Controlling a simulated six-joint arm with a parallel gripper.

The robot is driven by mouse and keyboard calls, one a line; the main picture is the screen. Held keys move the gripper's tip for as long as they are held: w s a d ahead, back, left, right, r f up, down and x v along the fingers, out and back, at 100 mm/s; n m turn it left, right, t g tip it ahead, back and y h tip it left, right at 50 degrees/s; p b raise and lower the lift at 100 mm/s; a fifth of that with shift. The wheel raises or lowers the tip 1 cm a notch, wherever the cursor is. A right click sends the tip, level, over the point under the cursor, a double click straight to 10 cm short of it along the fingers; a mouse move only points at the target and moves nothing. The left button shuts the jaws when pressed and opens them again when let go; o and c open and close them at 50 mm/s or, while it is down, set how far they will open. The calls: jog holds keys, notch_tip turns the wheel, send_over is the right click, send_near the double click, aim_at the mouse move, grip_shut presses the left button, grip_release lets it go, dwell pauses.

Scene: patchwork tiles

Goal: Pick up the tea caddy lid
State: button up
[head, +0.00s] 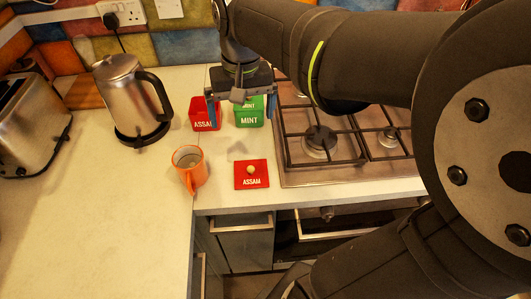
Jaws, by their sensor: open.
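An orange mug (189,168) stands just left of the lid. A gas hob (300,176) with black grates is close on the right. A steel kettle (122,92) and toaster (28,122) stand at left. The counter (110,215) front left is clear.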

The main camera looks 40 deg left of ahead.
jog(key=d+m, duration=0.2)
send_over(251, 168)
jog(key=shift+t, duration=0.3)
notch_tip(251, 168, down, 12)
jog(key=shift+s+d+r, duration=0.15)
jog(key=shift+r, duration=0.1)
jog(key=shift+f, duration=3.15)
jog(key=c, duration=0.9)
jog(key=shift+a+r, duration=0.1)
jog(key=shift+a, duration=0.1)
